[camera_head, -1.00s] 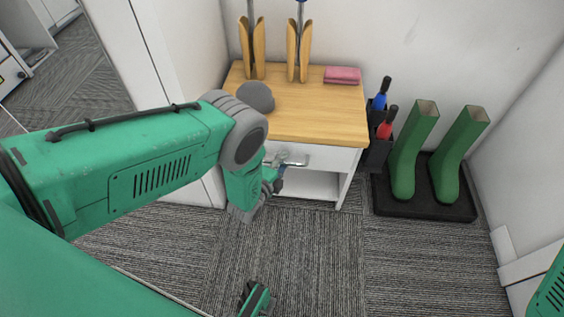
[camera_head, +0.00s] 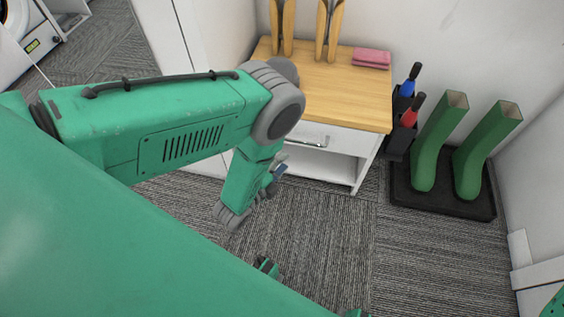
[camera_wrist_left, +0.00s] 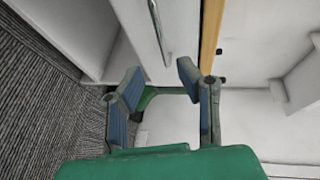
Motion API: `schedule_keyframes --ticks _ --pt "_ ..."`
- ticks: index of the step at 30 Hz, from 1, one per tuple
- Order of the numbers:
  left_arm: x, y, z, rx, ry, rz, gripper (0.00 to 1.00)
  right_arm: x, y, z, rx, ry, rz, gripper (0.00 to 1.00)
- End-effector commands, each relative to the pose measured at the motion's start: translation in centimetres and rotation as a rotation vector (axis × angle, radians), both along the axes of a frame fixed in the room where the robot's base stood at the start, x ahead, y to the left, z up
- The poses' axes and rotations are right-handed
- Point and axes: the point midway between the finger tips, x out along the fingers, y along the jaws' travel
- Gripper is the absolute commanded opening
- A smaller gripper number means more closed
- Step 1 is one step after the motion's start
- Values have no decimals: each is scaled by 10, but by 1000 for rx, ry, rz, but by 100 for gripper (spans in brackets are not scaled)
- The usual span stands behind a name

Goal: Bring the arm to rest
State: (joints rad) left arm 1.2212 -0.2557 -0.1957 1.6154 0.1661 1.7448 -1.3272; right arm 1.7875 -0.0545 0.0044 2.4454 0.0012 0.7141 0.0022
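My left arm (camera_head: 180,130) comes in from the left in the head view, bends at a grey elbow joint and points down. Its gripper (camera_head: 277,177) is partly hidden by the forearm, in front of a small white cabinet with a wooden top (camera_head: 345,95). The left wrist view shows this gripper (camera_wrist_left: 160,82) open, its blue-padded fingers apart with nothing between them. The cabinet's drawer handle (camera_head: 308,141) is just beyond the gripper, and the handle bar (camera_wrist_left: 159,30) also shows in the wrist view. No right gripper can be made out.
Green boots (camera_head: 440,145) stand on a black tray (camera_head: 430,205) at the right. A black holder with blue- and red-handled items (camera_head: 410,105) is beside the cabinet. A pink cloth (camera_head: 371,58) and wooden holders (camera_head: 330,30) are on top. Carpet (camera_head: 335,235) in front is clear.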

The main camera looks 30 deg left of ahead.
Motion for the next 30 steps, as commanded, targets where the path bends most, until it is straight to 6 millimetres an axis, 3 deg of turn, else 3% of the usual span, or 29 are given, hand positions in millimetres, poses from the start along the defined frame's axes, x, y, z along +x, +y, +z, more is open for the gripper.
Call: schedule_keyframes --ticks 14,17,20,23,26,30 --pt "0 1 0 -1 3 1 31 1 0 0 0 2 1 0" --pt "-1 7 7 -39 57 27 31 1 0 7 0 3 0 0" --pt "-11 25 22 -160 215 116 31 1 0 25 0 3 0 0" --pt "-42 46 48 -362 459 299 31 1 0 52 0 3 0 0" --pt "-94 57 84 -589 710 557 31 2 0 79 0 2 0 0" --pt "-172 54 135 -813 963 909 31 2 0 105 0 2 0 0"
